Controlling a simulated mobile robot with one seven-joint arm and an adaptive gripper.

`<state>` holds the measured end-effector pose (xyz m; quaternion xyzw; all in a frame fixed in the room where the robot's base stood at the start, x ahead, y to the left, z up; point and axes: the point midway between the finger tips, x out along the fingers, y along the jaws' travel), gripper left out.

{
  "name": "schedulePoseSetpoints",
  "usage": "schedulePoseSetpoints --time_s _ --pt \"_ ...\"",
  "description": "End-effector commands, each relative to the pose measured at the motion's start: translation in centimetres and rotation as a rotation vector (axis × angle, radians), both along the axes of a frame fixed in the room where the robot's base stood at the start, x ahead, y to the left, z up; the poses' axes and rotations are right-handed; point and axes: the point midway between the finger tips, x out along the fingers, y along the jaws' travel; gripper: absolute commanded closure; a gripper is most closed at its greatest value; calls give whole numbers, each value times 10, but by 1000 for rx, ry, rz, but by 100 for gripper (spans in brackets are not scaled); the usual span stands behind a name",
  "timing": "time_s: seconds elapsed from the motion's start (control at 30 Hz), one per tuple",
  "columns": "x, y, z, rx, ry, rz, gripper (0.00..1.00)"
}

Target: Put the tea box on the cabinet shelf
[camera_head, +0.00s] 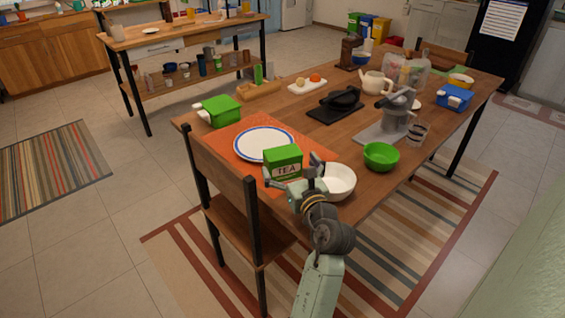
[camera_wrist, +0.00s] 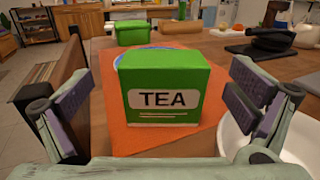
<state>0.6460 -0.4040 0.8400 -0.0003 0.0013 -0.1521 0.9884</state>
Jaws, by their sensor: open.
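The tea box (camera_head: 283,162) is green with a white TEA label. It stands upright on the orange placemat at the near end of the wooden table, in front of a white plate with a blue rim (camera_head: 264,144). My gripper (camera_head: 300,189) is open just in front of the box. In the wrist view the tea box (camera_wrist: 165,88) stands between and beyond the two spread fingers of my gripper (camera_wrist: 160,105), with a gap on each side. No cabinet shelf can be clearly made out as the task's one; a wooden shelf unit (camera_head: 185,80) stands at the back left.
A white bowl (camera_head: 338,181) sits right beside my gripper, with a green bowl (camera_head: 381,156) further right. A wooden chair (camera_head: 225,180) stands at the table's near left edge. A green container (camera_head: 221,110) and a grey press-like device (camera_head: 390,122) stand further back.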

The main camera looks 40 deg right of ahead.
Motion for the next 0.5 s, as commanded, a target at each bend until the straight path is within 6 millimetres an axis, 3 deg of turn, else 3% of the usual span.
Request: schedulePoseSetpoints --time_s 0.5 --pt "54 -22 -2 1 -1 1 0"
